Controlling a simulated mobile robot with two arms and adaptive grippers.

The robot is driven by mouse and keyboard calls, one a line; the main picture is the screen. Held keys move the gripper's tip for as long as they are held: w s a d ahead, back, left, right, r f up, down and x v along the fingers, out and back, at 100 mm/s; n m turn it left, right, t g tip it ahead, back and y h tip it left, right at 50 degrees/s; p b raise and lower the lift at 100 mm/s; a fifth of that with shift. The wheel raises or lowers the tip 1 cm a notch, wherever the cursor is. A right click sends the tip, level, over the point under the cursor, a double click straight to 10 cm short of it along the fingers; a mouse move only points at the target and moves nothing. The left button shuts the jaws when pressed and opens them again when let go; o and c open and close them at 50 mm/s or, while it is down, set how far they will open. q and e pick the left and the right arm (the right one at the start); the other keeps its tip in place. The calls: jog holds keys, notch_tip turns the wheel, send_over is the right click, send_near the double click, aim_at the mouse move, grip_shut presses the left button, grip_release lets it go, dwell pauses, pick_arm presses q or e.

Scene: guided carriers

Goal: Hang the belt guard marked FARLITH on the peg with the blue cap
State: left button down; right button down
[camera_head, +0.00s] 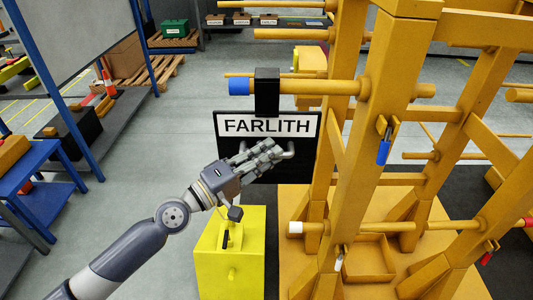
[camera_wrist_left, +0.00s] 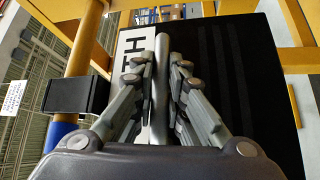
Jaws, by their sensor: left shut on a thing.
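The belt guard (camera_head: 228,150) is a black panel with a white FARLITH label (camera_head: 267,125) and a black hook (camera_head: 267,92) on top. The hook is at the peg with the blue cap (camera_head: 239,87), just inboard of the cap. The peg passes through or behind the hook; I cannot tell if the hook bears on it. My left gripper (camera_head: 268,152) is shut on the guard's grey bar handle. The left wrist view shows the fingers (camera_wrist_left: 160,85) on both sides of the handle (camera_wrist_left: 160,90), with the hook (camera_wrist_left: 78,95) at left. My right gripper is not in view.
The orange rack post (camera_head: 385,100) stands close right of the guard. A white-capped peg (camera_head: 295,227) sits lower, and a red-capped peg (camera_head: 528,220) is at right. A yellow block (camera_head: 229,270) stands below the guard.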

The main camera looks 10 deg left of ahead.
pick_arm(q)
jog(key=shift+r, duration=0.25)
